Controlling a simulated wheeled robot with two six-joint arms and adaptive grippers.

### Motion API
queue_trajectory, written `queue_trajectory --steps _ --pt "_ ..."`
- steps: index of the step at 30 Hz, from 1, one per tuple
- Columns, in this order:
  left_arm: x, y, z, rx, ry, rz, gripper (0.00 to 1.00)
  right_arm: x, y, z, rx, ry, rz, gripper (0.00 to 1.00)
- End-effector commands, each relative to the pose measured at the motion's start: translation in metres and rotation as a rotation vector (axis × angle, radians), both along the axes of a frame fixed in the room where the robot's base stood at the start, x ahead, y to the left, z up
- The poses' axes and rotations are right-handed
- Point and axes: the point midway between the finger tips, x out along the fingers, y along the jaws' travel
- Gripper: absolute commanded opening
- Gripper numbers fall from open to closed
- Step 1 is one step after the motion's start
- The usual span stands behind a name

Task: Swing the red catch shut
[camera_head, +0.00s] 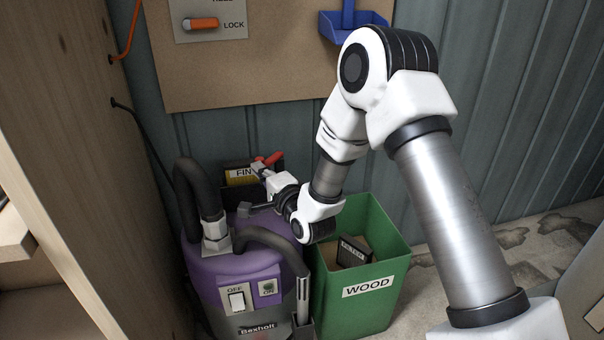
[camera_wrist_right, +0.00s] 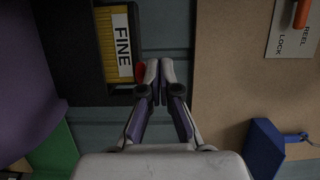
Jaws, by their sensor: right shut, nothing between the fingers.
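The red catch (camera_head: 270,158) shows as a small red piece at the upper right of the dark box with the yellow FINE label (camera_head: 241,175), behind the purple vacuum. In the right wrist view the red catch (camera_wrist_right: 140,73) is mostly hidden behind my fingertip, so I cannot tell its full shape or whether they touch. My right gripper (camera_head: 257,168) is at the front of the box, right beside the catch. In the wrist view its fingers (camera_wrist_right: 159,68) are together and empty. My left gripper is not in view.
The purple vacuum (camera_head: 230,272) with dark hoses stands in front of the box. A green WOOD bin (camera_head: 367,306) stands to its right. A wooden cabinet side (camera_head: 75,150) closes off the left. A board with an orange LOCK lever (camera_head: 203,23) and a blue holder (camera_head: 340,27) hang above.

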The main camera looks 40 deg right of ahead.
Motion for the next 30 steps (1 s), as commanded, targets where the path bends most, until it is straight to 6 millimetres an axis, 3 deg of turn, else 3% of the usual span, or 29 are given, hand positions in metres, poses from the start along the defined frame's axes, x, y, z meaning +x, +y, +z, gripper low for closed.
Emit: queue_trajectory --steps 10,19,30 --pt "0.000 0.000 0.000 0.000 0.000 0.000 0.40 0.033 0.022 0.001 -0.002 -0.004 -0.263 0.00" --pt "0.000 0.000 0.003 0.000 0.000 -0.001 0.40 0.056 0.025 0.000 0.001 0.000 -0.262 0.00" --pt "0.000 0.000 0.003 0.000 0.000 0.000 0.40 0.058 0.025 -0.001 0.001 0.001 -0.262 0.00"
